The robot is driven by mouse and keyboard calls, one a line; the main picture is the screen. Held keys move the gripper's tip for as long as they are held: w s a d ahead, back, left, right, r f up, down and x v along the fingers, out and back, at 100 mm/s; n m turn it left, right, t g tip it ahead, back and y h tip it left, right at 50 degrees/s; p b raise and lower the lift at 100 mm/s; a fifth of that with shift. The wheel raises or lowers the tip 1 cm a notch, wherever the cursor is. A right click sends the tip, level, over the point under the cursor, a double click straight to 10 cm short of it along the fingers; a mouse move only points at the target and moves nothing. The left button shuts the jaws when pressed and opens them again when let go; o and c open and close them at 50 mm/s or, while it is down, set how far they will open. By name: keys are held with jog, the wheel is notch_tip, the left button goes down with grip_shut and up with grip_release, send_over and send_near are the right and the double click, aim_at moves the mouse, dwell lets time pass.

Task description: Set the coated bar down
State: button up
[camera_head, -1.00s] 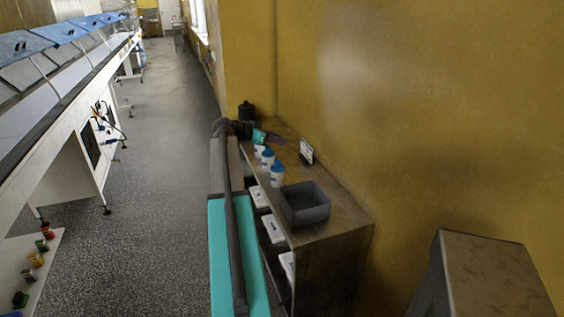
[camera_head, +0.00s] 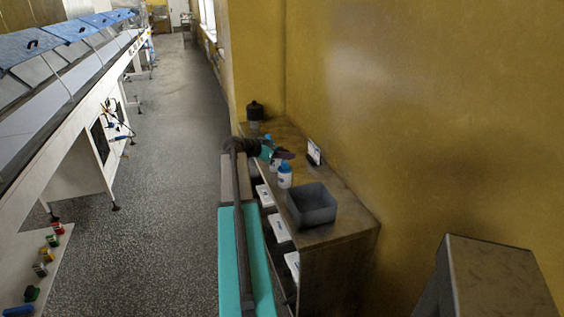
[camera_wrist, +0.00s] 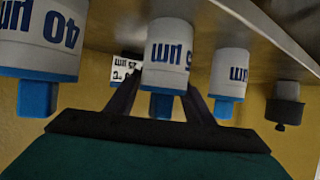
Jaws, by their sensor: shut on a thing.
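My gripper (camera_head: 284,155) is low over the wooden shelf top, among the white bottles, at the end of my dark arm. A small dark purplish piece shows at its tip; I cannot separate fingers from coated bar there. In the wrist view, which looks upside down, the two dark fingers run towards each other behind a middle white bottle (camera_wrist: 168,50) with a blue cap. That bottle hides the fingertips and whatever is between them. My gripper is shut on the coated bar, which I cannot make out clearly. Whether the bar touches the shelf cannot be told.
The shelf top also bears a grey open bin (camera_head: 312,207), a small card sign (camera_head: 314,151) near the wall and a black-topped jar (camera_head: 255,109). Other white bottles (camera_wrist: 40,35) stand close to my gripper. The yellow wall (camera_head: 400,120) borders the shelf.

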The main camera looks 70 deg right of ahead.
jog(key=shift+f+p, duration=0.55)
jog(key=shift+f, duration=1.35)
jog(key=shift+f, duration=0.15)
jog(key=o, duration=0.8)
jog(key=shift+r, duration=0.25)
jog(key=shift+w+a, duration=0.2)
jog(key=shift+a, duration=0.1)
jog(key=b+v, duration=0.3)
jog(key=v, duration=0.8)
jog(key=shift+w+r, duration=0.1)
